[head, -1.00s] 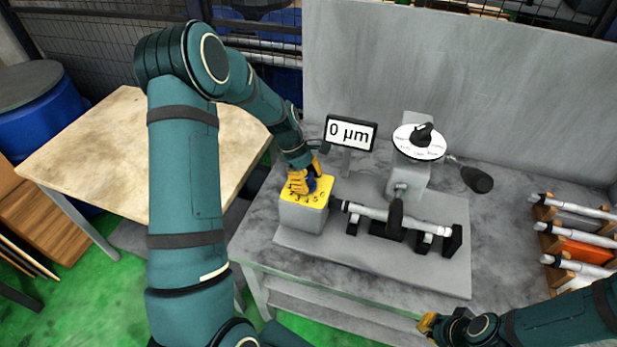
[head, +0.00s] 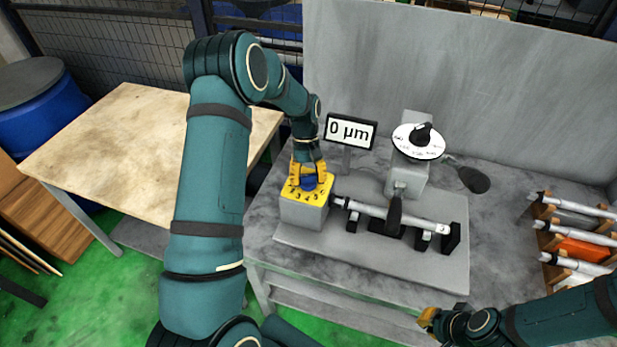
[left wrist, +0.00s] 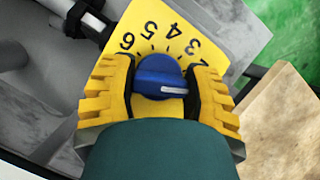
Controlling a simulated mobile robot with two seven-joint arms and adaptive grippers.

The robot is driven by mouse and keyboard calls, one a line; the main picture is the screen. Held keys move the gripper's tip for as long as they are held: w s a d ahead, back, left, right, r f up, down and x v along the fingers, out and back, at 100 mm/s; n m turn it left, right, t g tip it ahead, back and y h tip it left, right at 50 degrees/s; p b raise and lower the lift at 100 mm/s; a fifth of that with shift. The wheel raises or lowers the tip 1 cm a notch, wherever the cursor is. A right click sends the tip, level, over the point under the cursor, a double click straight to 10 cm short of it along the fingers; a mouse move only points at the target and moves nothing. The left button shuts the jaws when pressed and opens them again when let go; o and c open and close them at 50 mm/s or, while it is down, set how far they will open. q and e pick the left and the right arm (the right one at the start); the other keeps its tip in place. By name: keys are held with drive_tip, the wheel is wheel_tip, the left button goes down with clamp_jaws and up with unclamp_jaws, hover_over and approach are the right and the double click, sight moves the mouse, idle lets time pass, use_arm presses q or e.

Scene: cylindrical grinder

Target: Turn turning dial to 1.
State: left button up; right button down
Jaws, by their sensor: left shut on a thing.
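The turning dial is a blue knob (head: 309,184) on the yellow numbered top (head: 305,198) of a grey block. My left gripper (head: 308,176) comes down over it and is shut on the knob, one yellow finger on each side. In the left wrist view the knob (left wrist: 160,72) sits between the fingers of the gripper (left wrist: 159,80). Its white mark points right, toward the right finger, below the 2. The numbers 2 to 6 show there; the 1 is not visible. My right gripper (head: 428,319) is at the lower right, away from the dial; its jaws are unclear.
A display (head: 350,131) reads 0 µm behind the dial. A shaft (head: 380,211) lies in black supports right of the dial. A black knob on a white disc (head: 418,141) stands farther back. A rack of shafts (head: 575,236) is at the right; a wooden table (head: 125,150) is left.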

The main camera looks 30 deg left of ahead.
use_arm(q)
drive_tip(key=shift+m+y, duration=0.3)
drive_tip(key=shift+m, duration=0.8)
drive_tip(key=o, duration=1.2)
drive_tip(key=shift+g, duration=0.3)
drive_tip(key=shift+r, duration=0.1)
drive_tip(key=v, duration=1.2)
drive_tip(key=shift+s, duration=0.1)
